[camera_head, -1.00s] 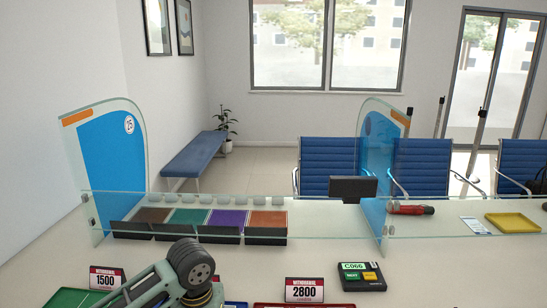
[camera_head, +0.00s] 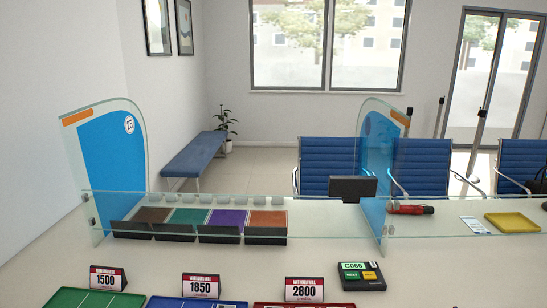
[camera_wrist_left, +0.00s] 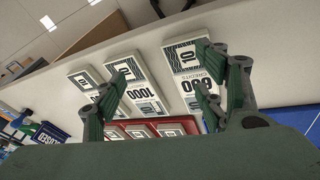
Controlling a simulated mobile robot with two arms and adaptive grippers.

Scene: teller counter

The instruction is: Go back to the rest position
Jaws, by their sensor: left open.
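My left gripper (camera_wrist_left: 160,95) shows in the left wrist view with its green-padded fingers spread wide and nothing between them touching. Beyond the fingers are banknote bundles printed with numbers, among them a 1000 bundle (camera_wrist_left: 138,85) and another bundle (camera_wrist_left: 183,60) partly behind a finger. Neither arm shows in the head view. My right gripper is in no view.
A glass screen (camera_head: 330,225) spans the counter.

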